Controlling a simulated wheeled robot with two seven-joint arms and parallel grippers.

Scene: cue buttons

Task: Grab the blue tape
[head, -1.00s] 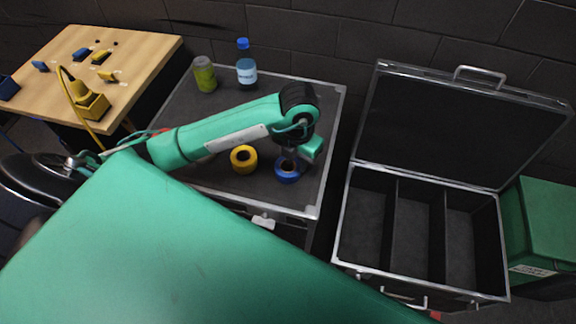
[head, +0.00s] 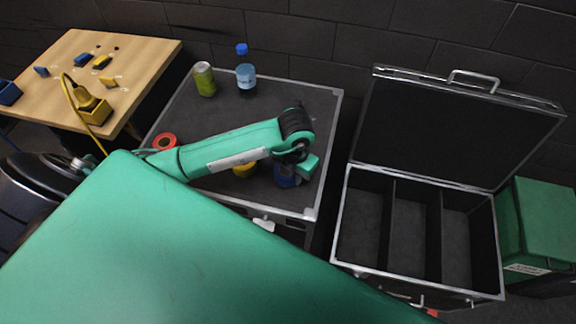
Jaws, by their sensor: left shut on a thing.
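The blue tape (head: 286,180) is a small roll near the right front of the dark case top (head: 305,95), partly covered by my left gripper. My left gripper (head: 291,174) reaches down over it from the green arm and is shut on it; the fingertips are mostly hidden behind the wrist. A yellow tape roll (head: 244,171) is just left of it, partly hidden by my forearm. A red tape roll (head: 164,141) lies at the left side of the case top. My right gripper is not in view.
A green can (head: 204,79) and a blue-capped water bottle (head: 246,76) stand at the back of the case top. An open, empty case with three compartments (head: 364,215) is at the right. A wooden table (head: 60,65) with blue and yellow pieces is at the left.

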